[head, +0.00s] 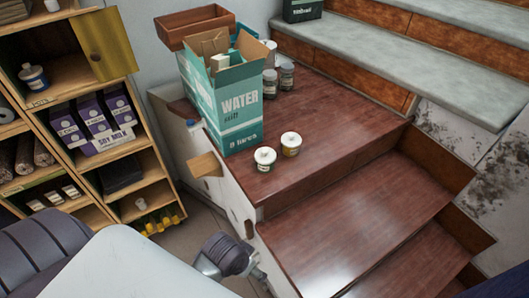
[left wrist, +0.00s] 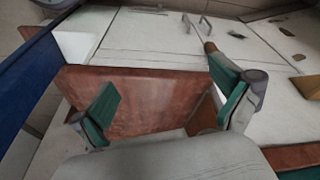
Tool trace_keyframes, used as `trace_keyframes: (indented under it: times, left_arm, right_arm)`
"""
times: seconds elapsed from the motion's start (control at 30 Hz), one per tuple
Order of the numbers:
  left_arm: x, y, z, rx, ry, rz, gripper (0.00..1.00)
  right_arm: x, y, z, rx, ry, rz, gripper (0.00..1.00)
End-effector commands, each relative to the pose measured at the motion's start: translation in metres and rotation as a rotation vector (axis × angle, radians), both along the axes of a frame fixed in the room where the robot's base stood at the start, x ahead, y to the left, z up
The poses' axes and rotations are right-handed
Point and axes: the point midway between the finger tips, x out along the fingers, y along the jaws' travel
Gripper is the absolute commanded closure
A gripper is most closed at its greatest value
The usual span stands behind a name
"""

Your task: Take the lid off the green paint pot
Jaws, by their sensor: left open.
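Two small pale pots with light lids stand upright near the front edge of the brown wooden landing in the head view. The nearer pot (head: 265,159) has a greenish-looking label; the other pot (head: 291,144) just behind and right of it looks more yellow. I cannot tell surely which is the green paint pot. My left gripper (left wrist: 165,103) is open and empty in the left wrist view, its green-padded fingers wide apart over a reddish-brown panel. No pot shows in that view. In the head view my left arm is low, in front of and below the landing. My right gripper is not in view.
A tall open WATER carton (head: 240,105) stands behind the pots, with jars (head: 286,76) to its right. A shelf unit (head: 125,163) with soy milk cartons is at left. Wooden steps (head: 350,225) descend at the front right. The landing right of the pots is clear.

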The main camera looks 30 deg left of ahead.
Motion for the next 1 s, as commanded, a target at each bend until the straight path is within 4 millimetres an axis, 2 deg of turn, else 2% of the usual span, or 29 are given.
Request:
trace_keyframes:
  times: [0.03, 0.13, 0.37, 0.57, 0.77, 0.9, 1.0]
  left_arm:
    - [0.011, -0.004, 0.025, -0.016, -0.017, 0.009, 0.0]
    - [0.03, -0.014, 0.06, -0.061, -0.013, 0.042, 0.0]
    - [0.072, -0.03, 0.092, -0.123, 0.038, 0.125, 0.0]
    - [0.126, -0.028, 0.116, -0.136, 0.107, 0.254, 0.0]
    - [0.196, 0.001, 0.157, -0.104, 0.187, 0.516, 0.0]
    - [0.24, 0.035, 0.203, -0.085, 0.223, 0.754, 0.0]
    - [0.262, 0.058, 0.238, -0.082, 0.238, 0.917, 0.0]
  right_arm:
    - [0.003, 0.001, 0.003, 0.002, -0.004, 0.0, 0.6]
    - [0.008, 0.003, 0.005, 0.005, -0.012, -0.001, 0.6]
    - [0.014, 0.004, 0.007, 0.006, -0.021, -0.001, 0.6]
    - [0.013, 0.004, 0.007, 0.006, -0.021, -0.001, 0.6]
    - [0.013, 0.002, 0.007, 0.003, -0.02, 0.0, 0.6]
    - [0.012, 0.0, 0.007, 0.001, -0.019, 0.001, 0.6]
    - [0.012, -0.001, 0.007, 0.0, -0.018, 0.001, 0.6]
